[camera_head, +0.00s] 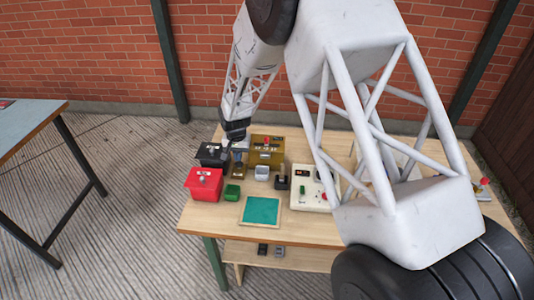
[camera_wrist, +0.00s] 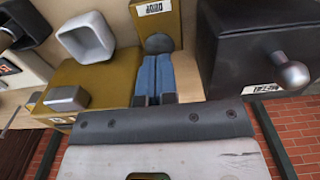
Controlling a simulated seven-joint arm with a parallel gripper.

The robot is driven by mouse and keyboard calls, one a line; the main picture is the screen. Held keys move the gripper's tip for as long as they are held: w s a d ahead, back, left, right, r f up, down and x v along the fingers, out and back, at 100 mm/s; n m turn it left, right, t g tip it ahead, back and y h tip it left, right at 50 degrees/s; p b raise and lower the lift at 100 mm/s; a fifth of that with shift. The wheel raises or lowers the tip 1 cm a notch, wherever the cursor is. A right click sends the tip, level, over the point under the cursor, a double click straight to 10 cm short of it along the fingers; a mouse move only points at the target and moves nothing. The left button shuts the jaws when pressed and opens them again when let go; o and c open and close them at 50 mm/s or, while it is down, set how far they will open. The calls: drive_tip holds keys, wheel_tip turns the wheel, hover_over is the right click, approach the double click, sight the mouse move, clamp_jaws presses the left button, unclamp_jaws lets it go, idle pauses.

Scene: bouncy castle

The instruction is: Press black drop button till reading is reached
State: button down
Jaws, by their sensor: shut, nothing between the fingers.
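The black drop button (camera_wrist: 158,43) is a round dark cap on a brass-coloured box (camera_wrist: 180,20) with a white label reading DROP, in the wrist view. My gripper (camera_wrist: 157,58) is shut and empty, its blue fingers together with their tips at the lower edge of the button. I cannot tell whether they touch or press it. In the head view my gripper (camera_head: 239,152) points down over the small drop box (camera_head: 238,171), and the button is hidden there. A larger brass box (camera_head: 266,157) beside it has small markings on top, too small to read.
A black box (camera_head: 209,150) and a red box (camera_head: 203,190), each with a knob, stand left. A teal mat (camera_head: 261,211) lies in front.

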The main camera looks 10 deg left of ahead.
drive_tip(key=shift+f, duration=1.2)
drive_tip(key=shift+r, duration=0.1)
idle(0.4)
drive_tip(key=shift+r, duration=2.6)
